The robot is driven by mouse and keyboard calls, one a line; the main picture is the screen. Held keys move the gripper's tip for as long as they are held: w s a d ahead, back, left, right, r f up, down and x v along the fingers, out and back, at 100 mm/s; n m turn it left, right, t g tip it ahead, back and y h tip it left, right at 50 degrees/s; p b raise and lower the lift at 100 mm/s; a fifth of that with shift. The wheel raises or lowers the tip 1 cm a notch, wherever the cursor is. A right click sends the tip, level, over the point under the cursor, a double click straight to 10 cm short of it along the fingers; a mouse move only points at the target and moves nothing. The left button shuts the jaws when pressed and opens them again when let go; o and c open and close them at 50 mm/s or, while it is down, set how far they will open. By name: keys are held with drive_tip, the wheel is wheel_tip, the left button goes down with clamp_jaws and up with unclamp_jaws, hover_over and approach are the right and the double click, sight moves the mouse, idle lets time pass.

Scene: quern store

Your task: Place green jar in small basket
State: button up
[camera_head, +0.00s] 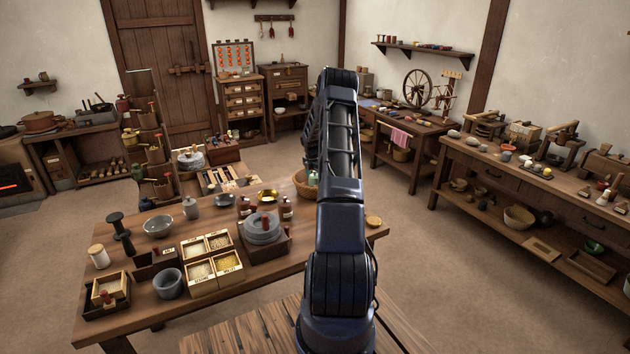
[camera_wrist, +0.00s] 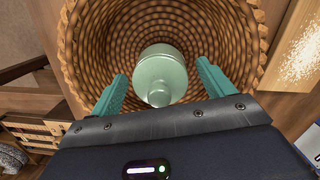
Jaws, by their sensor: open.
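The pale green jar (camera_wrist: 162,72) is inside the woven small basket (camera_wrist: 68,50), its rounded knob towards the wrist camera. In the head view, the basket (camera_head: 301,188) stands on the table at the far side, partly behind my arm, and a bit of the green jar (camera_head: 312,178) shows in it. My gripper (camera_wrist: 161,74) is open over the basket, with one teal finger on each side of the jar. Gaps show between the fingers and the jar. The jar's base is hidden, so I cannot tell if it touches the bottom. My arm hides the gripper in the head view.
The table (camera_head: 170,300) also holds grain boxes (camera_head: 213,268), a grey quern (camera_head: 262,228), a mortar (camera_head: 169,283), bowls and small jars, left of my arm.

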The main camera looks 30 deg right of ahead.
drive_tip(key=r, duration=0.7)
drive_tip(key=a+r, duration=0.1)
drive_tip(key=r, duration=0.2)
drive_tip(key=shift+s+a+r, duration=0.1)
drive_tip(key=shift+s+r, duration=0.05)
drive_tip(key=s+a+r+m+t, duration=0.1)
drive_tip(key=s+a+r+m, duration=0.4)
drive_tip(key=s+a+r, duration=0.75)
drive_tip(key=s+a+r+m+t, duration=0.1)
drive_tip(key=s+a+r+m, duration=0.4)
drive_tip(key=s+a+r, duration=0.75)
drive_tip(key=s+a+r+m+t, duration=0.1)
drive_tip(key=s+a+r+m, duration=0.2)
drive_tip(key=s, duration=0.4)
drive_tip(key=s+a+r+m, duration=0.2)
drive_tip(key=s+r+m, duration=0.1)
drive_tip(key=s+r, duration=0.25)
drive_tip(key=s+a+f+m, duration=0.2)
drive_tip(key=s, duration=0.6)
drive_tip(key=s+a+f+m+t+y, duration=0.1)
drive_tip(key=s+a+f+m, duration=0.1)
drive_tip(key=s, duration=0.5)
drive_tip(key=shift+s+f+m, duration=0.15)
drive_tip(key=shift+s+m, duration=0.25)
drive_tip(key=shift+m, duration=0.1)
